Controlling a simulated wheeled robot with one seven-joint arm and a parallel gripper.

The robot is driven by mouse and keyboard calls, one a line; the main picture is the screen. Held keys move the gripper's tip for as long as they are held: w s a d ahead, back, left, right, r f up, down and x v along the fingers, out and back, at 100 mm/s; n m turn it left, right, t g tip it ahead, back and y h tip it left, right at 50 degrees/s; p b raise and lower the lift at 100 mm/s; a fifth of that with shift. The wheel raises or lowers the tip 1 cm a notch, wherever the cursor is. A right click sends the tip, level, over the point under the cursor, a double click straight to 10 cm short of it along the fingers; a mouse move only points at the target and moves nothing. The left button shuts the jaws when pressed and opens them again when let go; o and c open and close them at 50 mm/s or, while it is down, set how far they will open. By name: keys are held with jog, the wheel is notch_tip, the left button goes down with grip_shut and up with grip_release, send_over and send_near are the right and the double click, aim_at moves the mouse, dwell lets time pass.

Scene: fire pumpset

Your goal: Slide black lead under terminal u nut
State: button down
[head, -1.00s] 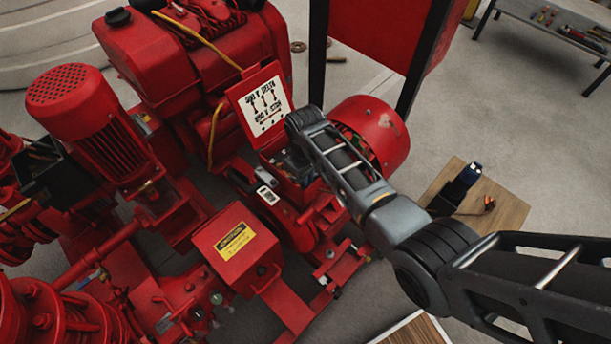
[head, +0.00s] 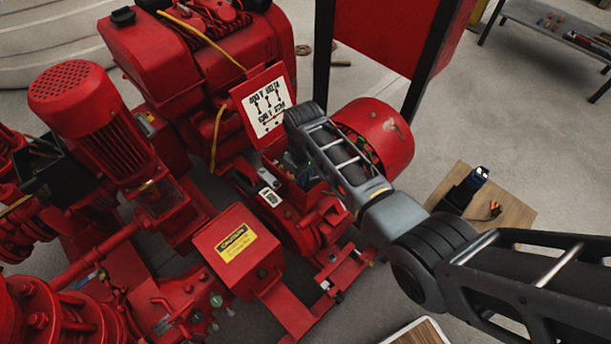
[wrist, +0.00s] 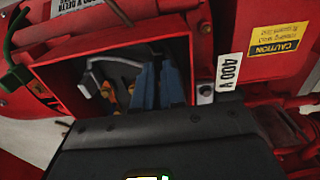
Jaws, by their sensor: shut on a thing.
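The open red terminal box (wrist: 75,95) fills the middle of the wrist view; in the head view it (head: 272,196) sits below the raised lid with the wiring label (head: 263,103). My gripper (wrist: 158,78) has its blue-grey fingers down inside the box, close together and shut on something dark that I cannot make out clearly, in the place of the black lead. Brass-coloured terminal nuts (wrist: 107,88) show left of the fingers, beside a pale grey lead (wrist: 95,72). I cannot tell which is terminal u. In the head view my arm hides the fingertips.
A green lead (wrist: 14,75) hangs at the box's left edge in the wrist view. The red motor end (head: 380,130) stands close beside my arm. A wooden board (head: 505,205) with a dark device lies at right.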

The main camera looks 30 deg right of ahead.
jog(key=shift+w+a, duration=0.15)
jog(key=shift+w, duration=0.25)
jog(key=c, duration=1.1)
grip_release()
jog(key=o, duration=0.3)
jog(key=shift+a+r+p, duration=0.15)
jog(key=shift+r+p, duration=1.1)
jog(key=shift+r, duration=0.4)
notch_tip(320, 180, up, 6)
jog(key=p, duration=0.5)
jog(key=shift+f, duration=0.15)
